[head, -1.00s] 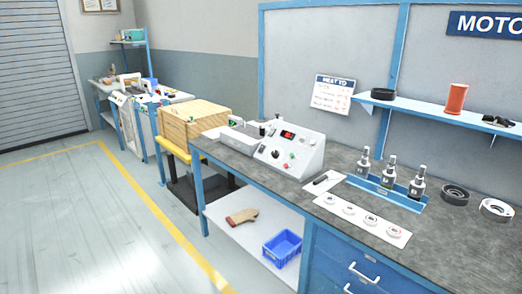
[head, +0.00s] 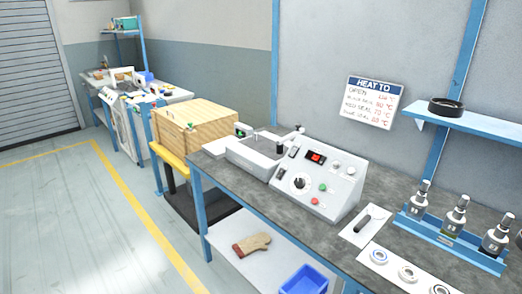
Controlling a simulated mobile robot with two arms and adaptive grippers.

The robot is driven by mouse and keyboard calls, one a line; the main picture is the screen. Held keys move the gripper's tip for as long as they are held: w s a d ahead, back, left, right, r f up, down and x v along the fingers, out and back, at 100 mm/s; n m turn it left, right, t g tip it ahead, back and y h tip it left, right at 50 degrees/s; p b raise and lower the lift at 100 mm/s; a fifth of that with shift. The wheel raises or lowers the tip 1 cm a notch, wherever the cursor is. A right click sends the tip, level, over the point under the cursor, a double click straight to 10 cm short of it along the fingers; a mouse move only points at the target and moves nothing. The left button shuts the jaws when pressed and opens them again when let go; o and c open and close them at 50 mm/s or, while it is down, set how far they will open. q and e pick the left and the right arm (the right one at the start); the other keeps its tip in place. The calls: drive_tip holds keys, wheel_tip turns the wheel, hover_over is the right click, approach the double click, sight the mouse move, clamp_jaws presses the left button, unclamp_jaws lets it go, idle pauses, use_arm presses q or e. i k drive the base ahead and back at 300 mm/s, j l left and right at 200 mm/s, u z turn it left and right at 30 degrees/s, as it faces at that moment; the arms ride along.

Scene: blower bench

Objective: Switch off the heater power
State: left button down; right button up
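The heater unit (head: 325,178) stands on the workbench, a white box with a sloped front panel. The panel carries a lit red display (head: 316,158), a dark round knob (head: 299,183), a green button (head: 322,188), a small red button or lamp (head: 314,201) and dark rocker-like switches (head: 293,152). Which of these is the power control is too small to read. An open metal part of the heater (head: 254,150) sits at its left, with a dark-handled piece beside it. Neither of my grippers shows in the head view.
A wooden crate (head: 194,127) stands left of the bench. Right of the heater lie a dark-handled tool (head: 368,221) on a white card and a blue rack (head: 450,243) with several metal fittings. A glove (head: 252,243) and blue bin (head: 304,280) are below. Floor at left is clear.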

sight(282, 171)
drive_tip(key=i+j, duration=0.2)
drive_tip(key=i, duration=0.35)
drive_tip(key=i+j+u, duration=0.1)
drive_tip(key=i, duration=0.4)
drive_tip(key=j, duration=0.1)
